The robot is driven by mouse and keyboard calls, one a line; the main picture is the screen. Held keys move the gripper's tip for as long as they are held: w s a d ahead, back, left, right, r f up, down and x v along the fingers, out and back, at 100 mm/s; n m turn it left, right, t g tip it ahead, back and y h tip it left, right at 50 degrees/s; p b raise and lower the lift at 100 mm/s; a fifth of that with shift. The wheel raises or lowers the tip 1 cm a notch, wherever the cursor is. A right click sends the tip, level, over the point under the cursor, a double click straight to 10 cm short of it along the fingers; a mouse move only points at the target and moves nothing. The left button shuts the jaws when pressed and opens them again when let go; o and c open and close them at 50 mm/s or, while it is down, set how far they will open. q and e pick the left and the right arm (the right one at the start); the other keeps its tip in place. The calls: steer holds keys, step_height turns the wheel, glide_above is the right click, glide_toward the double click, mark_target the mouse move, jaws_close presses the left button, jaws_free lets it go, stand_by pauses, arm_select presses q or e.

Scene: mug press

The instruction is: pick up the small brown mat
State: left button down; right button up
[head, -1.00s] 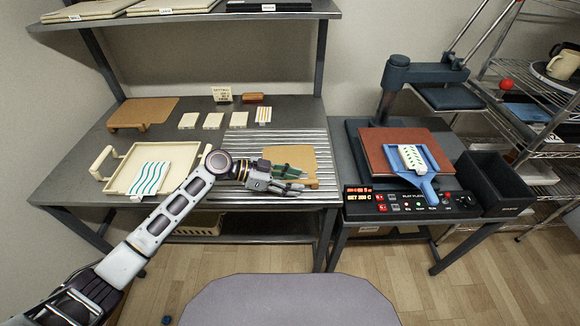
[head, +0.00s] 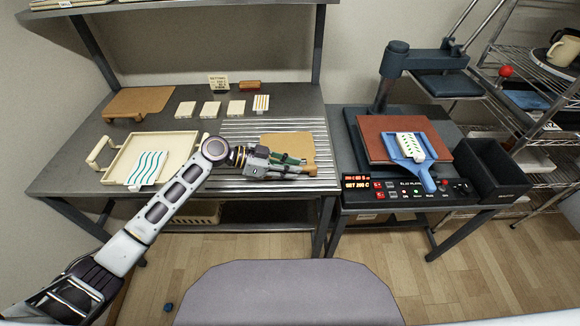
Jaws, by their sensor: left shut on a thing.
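The small brown mat (head: 288,140) is a flat tan square on the ribbed metal strip at the right part of the left table. My left gripper (head: 303,165) reaches in from the left over the mat's front edge. Its fingers are shut on the mat, and they and the hand hide part of the front of it. The mat looks level, and I cannot tell whether it is clear of the ribs. My right gripper is not in view.
A cream tray (head: 118,168) with a wavy-striped cloth (head: 147,168) lies left of my arm. A brown raised board (head: 140,102) and several pale blocks (head: 211,109) stand behind. The heat press (head: 398,75) holds a blue paddle (head: 418,158) with a patterned white piece (head: 410,146).

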arm_select(q)
step_height(320, 180, up, 9)
steer(key=shift+r, duration=0.15)
stand_by(0.4)
